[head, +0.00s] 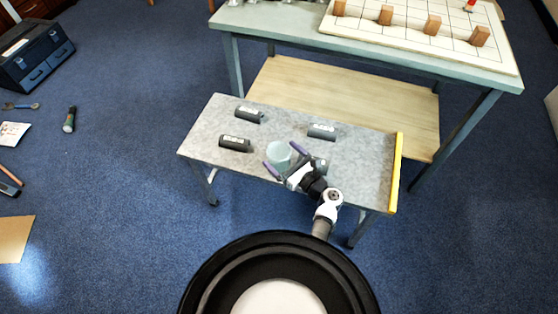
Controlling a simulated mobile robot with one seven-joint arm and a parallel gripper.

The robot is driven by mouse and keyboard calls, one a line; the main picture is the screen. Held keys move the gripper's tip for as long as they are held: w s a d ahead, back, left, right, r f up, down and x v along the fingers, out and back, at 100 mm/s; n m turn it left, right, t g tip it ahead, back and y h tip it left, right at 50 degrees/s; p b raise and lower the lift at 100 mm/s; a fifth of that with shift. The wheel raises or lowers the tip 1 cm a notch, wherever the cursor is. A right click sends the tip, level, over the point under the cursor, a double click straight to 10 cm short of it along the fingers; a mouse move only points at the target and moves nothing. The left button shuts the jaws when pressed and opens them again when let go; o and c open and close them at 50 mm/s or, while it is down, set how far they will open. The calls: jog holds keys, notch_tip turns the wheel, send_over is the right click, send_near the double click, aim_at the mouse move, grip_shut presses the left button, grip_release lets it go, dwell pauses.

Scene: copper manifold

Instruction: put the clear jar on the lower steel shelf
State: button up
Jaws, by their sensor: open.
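The clear jar (279,153) stands on a low grey metal-topped table (214,122), near its front edge. It looks pale blue and see-through. My gripper (283,156) is open, with its two purple fingers at the jar, one at its left front and one at its upper right. I cannot tell whether the fingers touch it. Which surface is the lower steel shelf I cannot say for sure; the grey top is low and looks like metal, and a wooden lower shelf (330,90) lies behind it under a taller bench.
Dark cylinders (235,144), (248,114) and (321,131) lie on the grey top around the jar. Another small dark item sits by my gripper. A yellow strip (396,172) edges the right end. The taller bench (280,22) holds a gridded board with wooden blocks.

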jog(key=shift+x, duration=1.1)
jog(key=c, duration=1.7)
jog(key=shift+r, duration=0.15)
jog(key=c, duration=0.3)
